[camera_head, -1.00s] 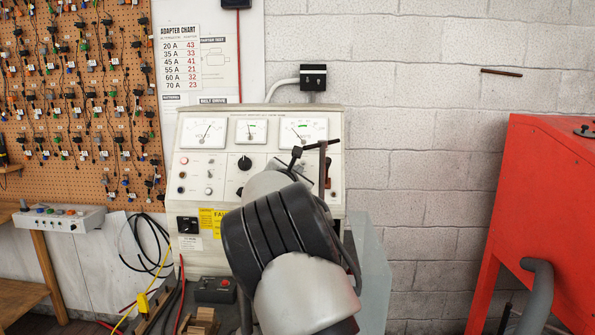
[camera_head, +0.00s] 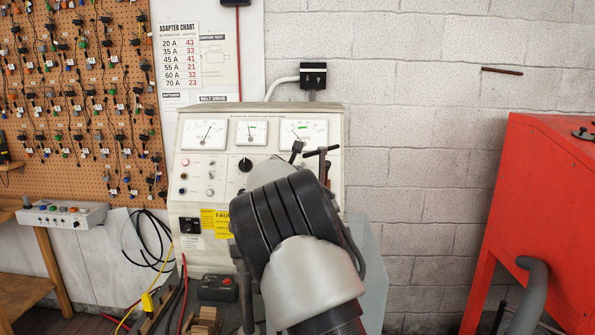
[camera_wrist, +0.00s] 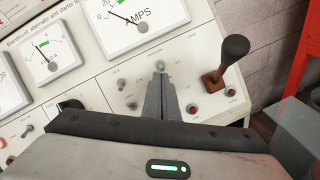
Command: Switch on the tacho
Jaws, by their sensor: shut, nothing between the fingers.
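The test bench panel (camera_head: 215,160) stands against the wall, with dials along its top and knobs and switches below; it also shows in the wrist view (camera_wrist: 95,85). In the wrist view my gripper (camera_wrist: 161,78) is shut and empty. Its tips are at a small light toggle switch (camera_wrist: 160,65) below the AMPS dial (camera_wrist: 135,18); I cannot tell whether they touch. Two more small switches, one upper (camera_wrist: 121,84) and one lower (camera_wrist: 131,106), sit to the left. The labels are too small to read, so I cannot tell which is the tacho switch. In the head view my arm hides the fingertips.
A lever with a black knob (camera_wrist: 235,47) rises from the panel right of my gripper, close by. A red cabinet (camera_head: 545,200) stands at the right. A pegboard (camera_head: 80,100) with connectors hangs at the left.

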